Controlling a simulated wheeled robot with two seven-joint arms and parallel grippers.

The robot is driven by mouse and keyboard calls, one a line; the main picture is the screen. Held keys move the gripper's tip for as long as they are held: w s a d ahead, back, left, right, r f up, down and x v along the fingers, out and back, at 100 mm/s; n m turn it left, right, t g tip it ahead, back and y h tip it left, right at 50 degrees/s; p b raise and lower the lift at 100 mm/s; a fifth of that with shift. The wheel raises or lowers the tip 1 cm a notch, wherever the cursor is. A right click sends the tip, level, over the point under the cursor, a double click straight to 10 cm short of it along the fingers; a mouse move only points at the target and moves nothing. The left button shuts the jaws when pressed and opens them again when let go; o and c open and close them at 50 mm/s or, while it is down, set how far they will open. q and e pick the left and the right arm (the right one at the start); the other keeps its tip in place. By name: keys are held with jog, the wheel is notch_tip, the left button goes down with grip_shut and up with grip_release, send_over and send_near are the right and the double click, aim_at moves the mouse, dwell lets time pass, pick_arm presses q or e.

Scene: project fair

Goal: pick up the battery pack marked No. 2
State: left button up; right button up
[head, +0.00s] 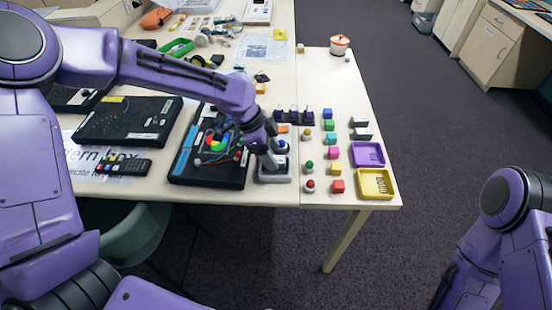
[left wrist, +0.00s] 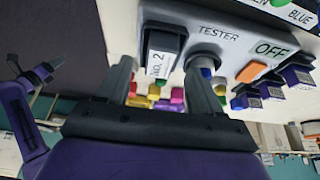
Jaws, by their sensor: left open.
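The battery pack marked No. 2 (left wrist: 164,45) is a dark block with a white label, at the grey tester in the left wrist view. My left gripper (left wrist: 161,68) is open, with one finger on each side of the pack's outline. I cannot tell whether the fingers touch it. In the head view my left gripper (head: 268,158) is over the tester (head: 275,178) and hides the pack. A purple arm of mine shows at the left of the left wrist view, with a small dark end (left wrist: 40,72); its jaws are unclear.
Beside the pack the tester has a round knob (left wrist: 206,57) and an orange switch (left wrist: 250,71). Purple-and-dark blocks (head: 293,114) stand behind it. Coloured blocks (head: 332,153), a purple tray (head: 368,154) and a yellow tray (head: 376,184) are to the right. A black board (head: 210,173) lies left.

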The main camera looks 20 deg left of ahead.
pick_arm(q)
jog(key=shift+x, duration=0.9)
jog(key=c, duration=1.2)
jog(key=shift+o, duration=0.2)
